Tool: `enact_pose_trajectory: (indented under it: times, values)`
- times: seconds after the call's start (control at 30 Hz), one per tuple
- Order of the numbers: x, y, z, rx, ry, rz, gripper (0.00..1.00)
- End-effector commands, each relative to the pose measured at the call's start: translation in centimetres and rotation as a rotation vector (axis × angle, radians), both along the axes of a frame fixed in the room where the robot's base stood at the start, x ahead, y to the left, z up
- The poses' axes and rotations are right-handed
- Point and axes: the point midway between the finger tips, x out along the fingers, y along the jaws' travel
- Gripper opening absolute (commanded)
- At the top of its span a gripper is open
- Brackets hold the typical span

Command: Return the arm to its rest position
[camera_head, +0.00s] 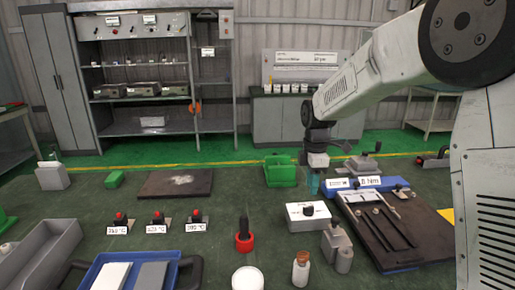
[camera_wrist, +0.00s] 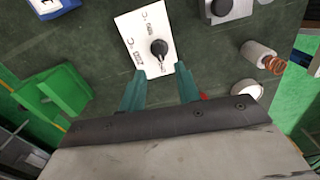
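My arm reaches in from the right in the head view and bends down at the wrist. My gripper (camera_head: 313,183) points down over the green worktop, just behind a white box with a black knob (camera_head: 300,223). In the wrist view my gripper (camera_wrist: 161,82) has its two teal fingers apart with nothing held between them. The white box (camera_wrist: 133,24) lies just beyond the fingertips, its knob between and ahead of them. The fingers look clear of the knob, but the exact height is hard to tell.
A green holder (camera_head: 279,172) stands left of my gripper. A blue-edged dark board with rods (camera_head: 424,222) is at right. A red-based black-handled tool (camera_head: 244,238), a corked bottle (camera_head: 300,270) and a blue tray (camera_head: 98,262) are nearer. Shelving (camera_head: 150,126) stands behind.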

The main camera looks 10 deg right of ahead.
Motion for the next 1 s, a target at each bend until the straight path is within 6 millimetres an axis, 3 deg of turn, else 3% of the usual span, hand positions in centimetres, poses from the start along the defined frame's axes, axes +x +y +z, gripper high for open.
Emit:
enact_pose_trajectory:
  times: [0.17, 0.37, 0.57, 0.7, 1.0]
  values:
    - [-2.5, -0.2, -1.4, -0.014, 0.068, -0.243, 0.33]
    - [-8.6, -0.8, 0.2, -0.046, 0.112, -0.583, 0.33]
    - [-15.9, -1.6, 3.2, -0.071, 0.114, -0.911, 0.33]
    - [-22.0, -2.2, 5.1, -0.077, 0.096, -1.141, 0.33]
    - [-33.4, -3.2, 6.6, -0.032, 0.019, -1.475, 0.33]
